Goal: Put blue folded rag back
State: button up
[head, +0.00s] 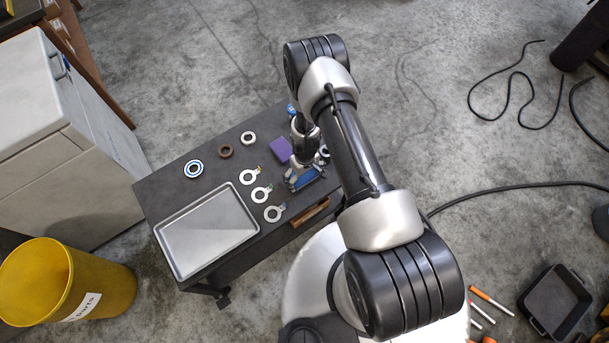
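A blue object (306,181), which looks like the blue folded rag, shows at the right part of the dark table, right under my gripper (303,168). The gripper points down and covers part of it. The fingertips are too small and hidden to tell whether they are open or closed on it, or whether the blue object rests on the table or is held just above it.
A brown-handled item (310,212) lies at the front edge. A yellow bin (65,280) stands left.

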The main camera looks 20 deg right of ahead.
jog(key=shift+o, duration=0.5)
jog(key=shift+r, duration=0.1)
jog(key=shift+r+p, duration=0.35)
notch_tip(320, 180, up, 11)
jog(key=p, duration=0.3)
notch_tip(320, 180, up, 33)
jog(key=m+t, duration=0.2)
send_over(305, 176)
jog(key=s+r+t, duration=0.1)
jog(key=s+r, duration=0.7)
jog(key=s, duration=0.2)
jog(key=s+r+m+t, duration=0.1)
jog(key=s+r, duration=0.7)
jog(key=s, duration=0.3)
jog(key=shift+a+m+t, duration=0.2)
jog(key=shift+m+t, duration=0.1)
jog(key=shift+r, duration=0.15)
